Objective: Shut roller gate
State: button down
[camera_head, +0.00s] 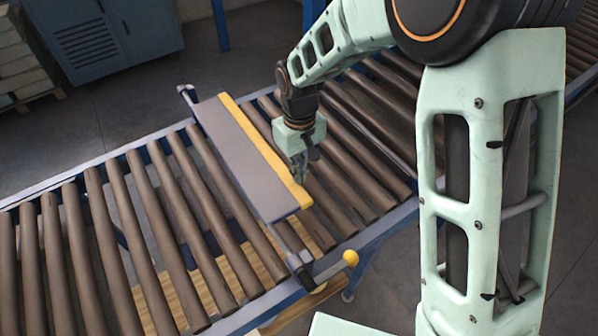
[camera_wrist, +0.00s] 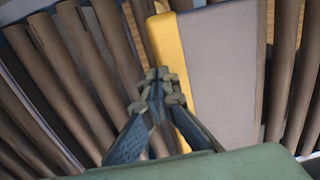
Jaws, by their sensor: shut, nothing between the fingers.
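The roller gate is a grey panel (camera_head: 240,160) with a yellow strip (camera_head: 262,148) along its right edge. In the head view it lies across the conveyor, looking nearly flat over the rollers. A bar at its near end carries a yellow knob (camera_head: 350,258). In the wrist view the grey panel (camera_wrist: 222,75) and yellow strip (camera_wrist: 170,55) fill the upper middle. My gripper (camera_head: 300,178) is shut and empty, just right of the yellow strip. Its fingertips also show in the wrist view (camera_wrist: 160,85), over or against the strip's edge; I cannot tell if they touch.
Brown rollers (camera_head: 130,205) run on both sides of the gate in a blue frame (camera_head: 375,232). Bare floor (camera_head: 120,115) lies behind the conveyor.

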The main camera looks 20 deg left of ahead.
jog(key=shift+w+d+f, duration=0.1)
jog(key=shift+f, duration=0.2)
jog(key=shift+f+g+y, duration=0.3)
jog(key=shift+g, duration=0.1)
notch_tip(320, 180, down, 7)
jog(key=g+y+b, duration=0.3)
jog(key=g+b, duration=0.1)
jog(key=shift+f+g+y+b, duration=0.1)
jog(key=shift+g+y+b, duration=0.2)
jog(key=shift+y, duration=0.1)
jog(key=f+g+y+b, duration=0.1)
jog(key=s+a+f+g+b, duration=0.1)
jog(key=b, duration=0.1)
jog(key=f+g+y+b, duration=0.1)
jog(key=f+b, duration=0.1)
jog(key=shift+s+a+y, duration=0.15)
jog(key=shift+s+y, duration=0.15)
jog(key=g+b, duration=0.1)
jog(key=s+f+y+b, duration=0.1)
jog(key=shift+a+f+g+b, duration=0.15)
jog(key=shift+a+g+b, duration=0.15)
jog(key=shift+a+g, duration=0.1)
jog(key=shift+s+a+f+g+y+b, duration=0.1)
jog(key=shift+s+a+g+y+b, duration=0.2)
jog(key=shift+b, duration=0.25)
